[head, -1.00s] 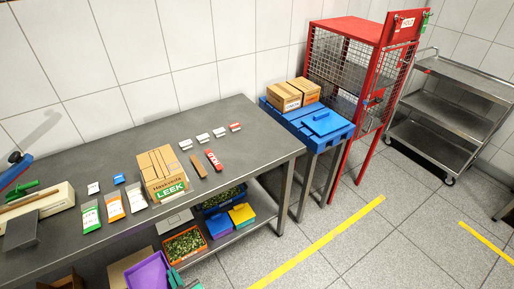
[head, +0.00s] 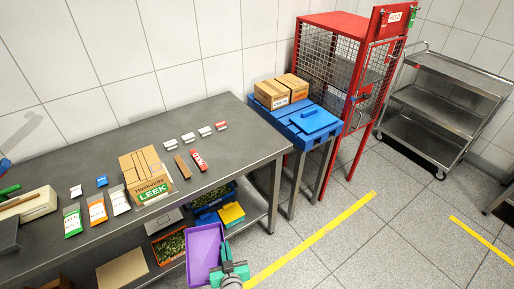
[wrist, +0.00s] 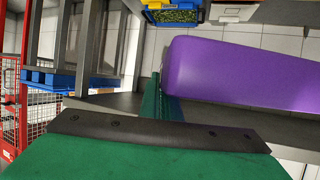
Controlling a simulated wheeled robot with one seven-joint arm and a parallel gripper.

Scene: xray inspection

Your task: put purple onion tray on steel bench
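The purple tray (head: 205,248) is in front of the steel bench, held out over the floor at the bottom of the head view. Its inside looks plain purple, and I make out no onions. My gripper (head: 231,270), with green fingers, is at the tray's right near end and appears shut on its edge. In the wrist view the tray's purple side (wrist: 240,75) stretches right from the green fingers (wrist: 158,105); the exact grip is partly hidden. The steel bench (head: 150,132) runs along the wall, its top above and behind the tray.
The bench top holds a leek carton (head: 146,176), several packets, small labelled blocks and a scale at left. Bare steel lies behind the carton. The lower shelf holds an orange crate of greens (head: 170,246) and coloured bins. A blue pallet stand (head: 300,124) and red cage (head: 345,60) stand right.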

